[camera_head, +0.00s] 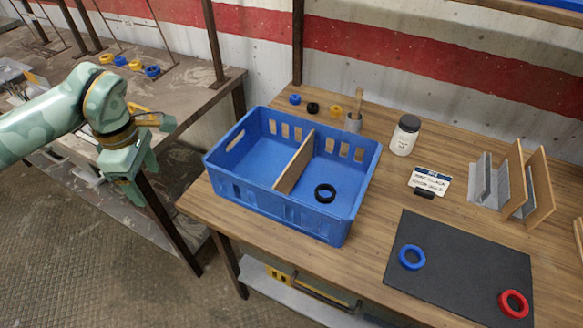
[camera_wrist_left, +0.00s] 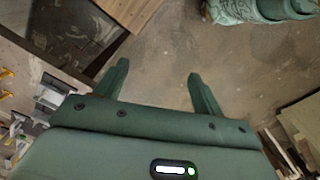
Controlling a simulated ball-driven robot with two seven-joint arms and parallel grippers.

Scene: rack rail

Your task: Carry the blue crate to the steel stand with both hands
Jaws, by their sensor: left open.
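The blue crate (camera_head: 262,212) stands on the wooden table near its left corner in the head view. It has slotted walls, a wooden divider (camera_head: 295,162) and a black ring (camera_head: 325,193) lying in its right part. My left gripper (camera_head: 132,195) hangs left of the crate, apart from it, over the gap by the table. The left wrist view shows its two fingers (camera_wrist_left: 158,80) spread and empty above the floor. My right gripper is not in view. I cannot tell any steel stand for certain in these views.
The wooden table (camera_head: 385,188) holds a white jar (camera_head: 404,135), a label card (camera_head: 430,180), upright dividers (camera_head: 515,180) and a dark mat (camera_head: 455,275) with a blue ring (camera_head: 412,257) and a red ring (camera_head: 513,303). A grey bench (camera_head: 195,75) stands at the left.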

